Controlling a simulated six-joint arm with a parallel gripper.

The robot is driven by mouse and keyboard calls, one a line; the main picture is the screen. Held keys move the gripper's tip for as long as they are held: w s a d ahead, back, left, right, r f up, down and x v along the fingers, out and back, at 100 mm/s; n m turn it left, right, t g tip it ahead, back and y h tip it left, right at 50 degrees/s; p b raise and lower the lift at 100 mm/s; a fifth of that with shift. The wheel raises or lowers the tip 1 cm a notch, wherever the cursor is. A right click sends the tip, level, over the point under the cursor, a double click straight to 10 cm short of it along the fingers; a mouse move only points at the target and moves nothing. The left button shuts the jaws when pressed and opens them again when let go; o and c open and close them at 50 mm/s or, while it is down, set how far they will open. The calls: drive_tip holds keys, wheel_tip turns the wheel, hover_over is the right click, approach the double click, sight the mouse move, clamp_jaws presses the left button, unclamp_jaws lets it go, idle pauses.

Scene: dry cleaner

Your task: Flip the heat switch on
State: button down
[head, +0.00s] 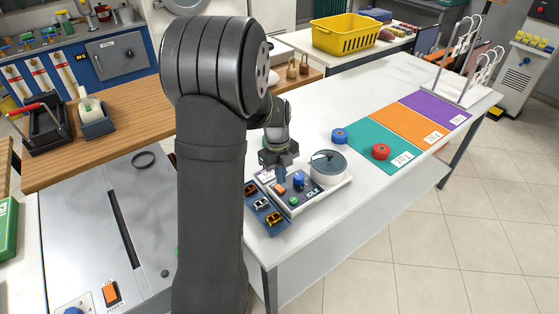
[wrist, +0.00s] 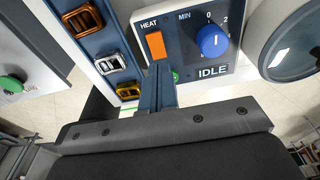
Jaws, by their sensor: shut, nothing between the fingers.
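The heat switch is an orange rocker (wrist: 156,45) under the label HEAT on the small control panel. It also shows in the head view (head: 279,188). A blue knob (wrist: 212,40) marked MIN is to its right, and a display (wrist: 212,71) reads IDLE. My gripper (wrist: 158,68) is shut and empty, with its fingertips at the lower end of the orange rocker in the wrist view. I cannot tell whether they touch it. A green button (wrist: 175,76) is partly hidden behind the fingers.
A blue tray (head: 252,213) with several buckles lies left of the panel. A round grey-lidded unit (head: 328,166) stands on its right. Blue (head: 339,136) and red (head: 381,152) round pieces are farther right. Another orange switch (head: 111,293), labelled POWER, is on the grey machine.

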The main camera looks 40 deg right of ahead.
sight(282, 190)
drive_tip(key=shift+s+f, duration=0.2)
drive_tip(key=shift+f, duration=1.3)
drive_tip(key=shift+f, duration=0.1)
drive_tip(key=shift+s+f, duration=0.1)
drive_tip(key=shift+f, duration=0.05)
drive_tip(key=shift+w, duration=0.8)
drive_tip(key=shift+r, duration=0.2)
wheel_tip(282, 190, up, 14)
drive_tip(key=w, duration=0.1)
drive_tip(key=shift+w, duration=0.4)
drive_tip(key=shift+f, duration=0.25)
